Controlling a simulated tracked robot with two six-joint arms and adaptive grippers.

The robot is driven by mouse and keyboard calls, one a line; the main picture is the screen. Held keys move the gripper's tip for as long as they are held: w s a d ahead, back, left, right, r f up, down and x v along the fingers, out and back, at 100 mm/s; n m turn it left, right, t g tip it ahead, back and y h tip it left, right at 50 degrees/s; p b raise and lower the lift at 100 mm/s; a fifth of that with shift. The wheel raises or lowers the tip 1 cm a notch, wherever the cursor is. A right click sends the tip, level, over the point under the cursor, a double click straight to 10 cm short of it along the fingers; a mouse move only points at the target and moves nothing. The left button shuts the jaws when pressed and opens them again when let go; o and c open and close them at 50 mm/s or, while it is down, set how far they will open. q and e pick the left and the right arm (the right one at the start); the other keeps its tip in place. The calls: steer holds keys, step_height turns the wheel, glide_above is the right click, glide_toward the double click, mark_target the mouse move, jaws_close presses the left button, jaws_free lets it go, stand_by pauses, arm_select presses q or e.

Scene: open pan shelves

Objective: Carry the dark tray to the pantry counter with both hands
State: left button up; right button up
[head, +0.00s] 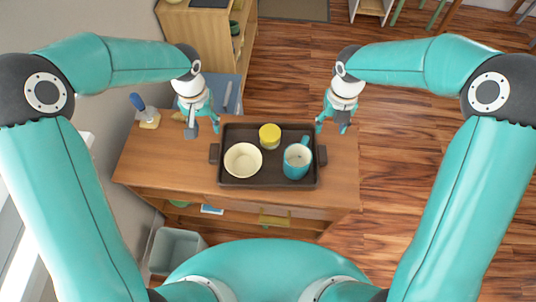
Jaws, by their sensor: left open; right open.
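The dark tray (270,184) lies flat on the wooden counter (150,172) in front of me, with a handle at its left end (214,153) and one at its right end (322,155). On it stand a cream bowl (243,160), a small yellow-topped container (270,136) and a teal mug (298,161). My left gripper (203,130) is open and empty, above and beyond the left handle. My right gripper (332,126) is open and empty, near the tray's far right corner, beyond the right handle. Neither appears to hold the tray.
A brush with a blue handle (142,108) stands at the counter's left end. A blue board (226,92) lies behind the tray. A wooden shelf (205,30) stands further back, and a grey bin (175,250) is on the floor at front left. Wood floor (400,150) is clear at right.

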mark_target(215, 151)
arm_select(q)
step_height(215, 151, down, 15)
steer(key=shift+f, duration=0.2)
arm_select(e)
step_height(215, 151, down, 15)
steer(key=shift+f, duration=0.2)
arm_select(q)
jaws_close()
arm_select(e)
steer(key=c, duration=1)
jaws_close()
arm_select(q)
steer(key=shift+r, duration=0.1)
arm_select(e)
steer(key=shift+r, duration=0.1)
